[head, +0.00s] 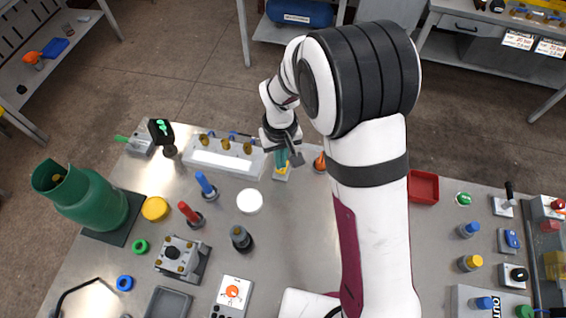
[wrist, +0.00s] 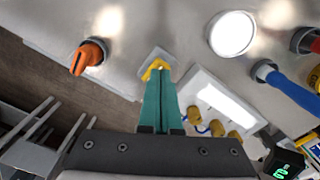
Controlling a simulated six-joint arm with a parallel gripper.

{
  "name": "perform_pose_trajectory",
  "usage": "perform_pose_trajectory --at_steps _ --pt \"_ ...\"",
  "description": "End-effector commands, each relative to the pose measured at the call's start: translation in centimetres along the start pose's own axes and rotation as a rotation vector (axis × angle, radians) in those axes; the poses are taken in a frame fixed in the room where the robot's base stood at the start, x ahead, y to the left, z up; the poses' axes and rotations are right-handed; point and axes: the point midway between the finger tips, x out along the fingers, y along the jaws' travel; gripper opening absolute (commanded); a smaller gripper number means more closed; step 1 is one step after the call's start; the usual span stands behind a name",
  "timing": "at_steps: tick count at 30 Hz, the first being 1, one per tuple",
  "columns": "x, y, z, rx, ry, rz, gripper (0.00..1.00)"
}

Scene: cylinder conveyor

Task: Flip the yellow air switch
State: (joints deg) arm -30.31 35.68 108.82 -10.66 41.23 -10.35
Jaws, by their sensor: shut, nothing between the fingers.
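The yellow air switch (head: 281,169) sits on a small pale base near the far edge of the metal table, just under my gripper in the head view. In the wrist view the yellow switch (wrist: 156,68) shows right at the fingertips, partly hidden by them. My gripper (wrist: 160,74) has teal fingers that are shut together with nothing between them. In the head view the gripper (head: 284,163) points down at the switch. I cannot tell whether the fingertips touch it.
An orange knob (head: 320,162) stands just right of the switch. A white panel with brass valves (head: 222,160) is close on the left. A white round disc (head: 249,201) lies nearer the front. A red tray (head: 423,187) is beyond my arm to the right.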

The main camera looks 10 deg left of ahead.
Motion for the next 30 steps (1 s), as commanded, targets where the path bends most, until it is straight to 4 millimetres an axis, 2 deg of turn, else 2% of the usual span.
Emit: perform_pose_trajectory --at_steps 30 --pt "0.91 -0.01 -0.02 0.0 0.0 0.0 0.0"
